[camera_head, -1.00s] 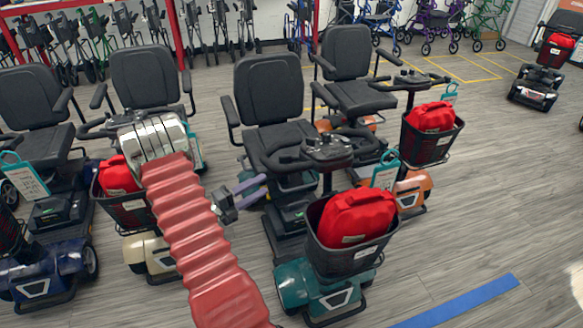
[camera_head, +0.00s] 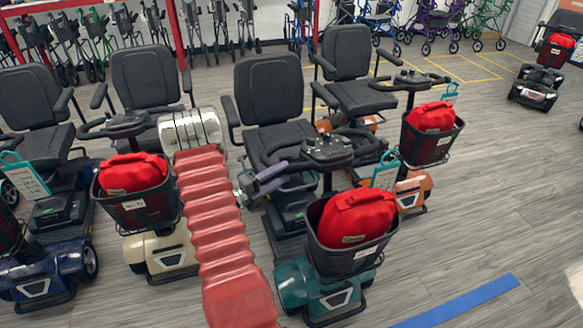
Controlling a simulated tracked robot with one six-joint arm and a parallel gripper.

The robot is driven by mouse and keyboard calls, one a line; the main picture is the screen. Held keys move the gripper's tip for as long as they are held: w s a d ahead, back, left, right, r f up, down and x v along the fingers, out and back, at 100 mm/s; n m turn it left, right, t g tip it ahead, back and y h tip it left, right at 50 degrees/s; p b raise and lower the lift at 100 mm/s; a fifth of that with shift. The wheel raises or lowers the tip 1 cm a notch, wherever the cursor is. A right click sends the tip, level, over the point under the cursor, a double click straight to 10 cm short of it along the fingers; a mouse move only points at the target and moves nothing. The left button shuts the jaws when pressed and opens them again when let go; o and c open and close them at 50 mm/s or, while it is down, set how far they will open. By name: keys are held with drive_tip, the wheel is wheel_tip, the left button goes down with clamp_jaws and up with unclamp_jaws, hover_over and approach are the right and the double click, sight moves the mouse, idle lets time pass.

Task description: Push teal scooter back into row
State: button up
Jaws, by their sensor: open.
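The teal scooter (camera_head: 312,289) stands in the row at centre right, its front toward me, jutting further forward than the orange scooter (camera_head: 412,188) beside it. Its black basket (camera_head: 335,258) holds a red bag (camera_head: 354,217), and its handlebar (camera_head: 327,149) and black seat (camera_head: 268,91) rise behind. My gripper (camera_head: 272,178) is open and empty, left of the teal scooter's handlebar and in front of its seat in the picture. I cannot tell whether it touches the scooter.
A cream scooter (camera_head: 160,252) and a blue scooter (camera_head: 45,270) stand to the left. A blue floor stripe (camera_head: 457,304) lies at the front right. Open grey floor extends to the right. Walkers and rollators (camera_head: 440,30) line the back.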

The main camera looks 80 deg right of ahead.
sight(290, 168)
drive_tip(key=shift+x, duration=2.35)
drive_tip(key=shift+c, duration=0.5)
clamp_jaws()
drive_tip(key=shift+d, duration=0.25)
drive_tip(key=shift+w+a, duration=0.15)
